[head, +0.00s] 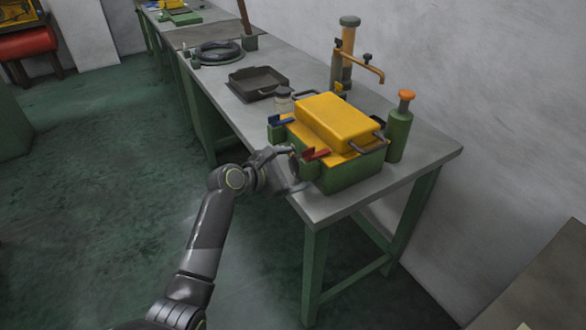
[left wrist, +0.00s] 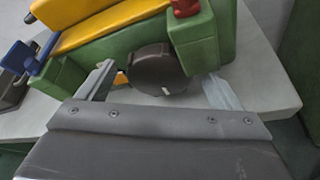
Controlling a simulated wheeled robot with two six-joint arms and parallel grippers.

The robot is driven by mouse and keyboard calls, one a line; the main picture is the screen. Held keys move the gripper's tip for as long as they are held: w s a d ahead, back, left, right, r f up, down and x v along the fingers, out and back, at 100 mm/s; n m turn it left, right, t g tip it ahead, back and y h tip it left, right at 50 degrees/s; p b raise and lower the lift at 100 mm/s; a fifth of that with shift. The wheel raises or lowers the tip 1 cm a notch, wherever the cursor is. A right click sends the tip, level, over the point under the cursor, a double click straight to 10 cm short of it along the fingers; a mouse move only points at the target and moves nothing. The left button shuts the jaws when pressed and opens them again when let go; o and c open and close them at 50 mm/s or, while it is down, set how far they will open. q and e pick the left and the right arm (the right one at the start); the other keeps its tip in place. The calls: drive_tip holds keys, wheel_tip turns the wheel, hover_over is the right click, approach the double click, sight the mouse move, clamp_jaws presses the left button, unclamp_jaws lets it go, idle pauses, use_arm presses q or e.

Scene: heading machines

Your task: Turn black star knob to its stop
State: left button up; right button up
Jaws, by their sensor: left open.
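The black star knob (left wrist: 158,68) is a dark round piece on the front of the green and yellow machine (head: 340,175), with a small pale mark low on its face. In the left wrist view it lies between the two fingers of my left gripper (left wrist: 160,82). The fingers stand apart on either side of it, with a visible gap to each; I cannot tell how deep they reach. In the head view my left gripper (head: 286,171) is at the machine's near left side, by the table edge, and largely hides the knob. My right gripper is not in view.
A red lever (head: 315,153) and a blue lever (head: 281,120) jut from the machine near my gripper. A green bottle with an orange cap (head: 399,128) stands behind it. A dark tray (head: 258,83) lies farther along the grey table (head: 425,152). The floor to the left is clear.

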use_arm(q)
drive_tip(key=shift+w+d, duration=0.1)
drive_tip(key=c, duration=1)
drive_tip(key=shift+m+t+p, duration=0.5)
drive_tip(key=shift+p, duration=0.1)
drive_tip(key=shift+f+m+t+y, duration=0.15)
drive_tip(key=shift+m+t+y, duration=0.15)
drive_tip(key=shift+m, duration=0.2)
drive_tip(key=shift+s+f+m, duration=0.1)
drive_tip(key=shift+s+m, duration=0.1)
drive_tip(key=shift+m, duration=0.4)
drive_tip(key=shift+d+m+t+b, duration=0.1)
drive_tip(key=shift+m+t+b, duration=0.3)
drive_tip(key=shift+m+t, duration=0.4)
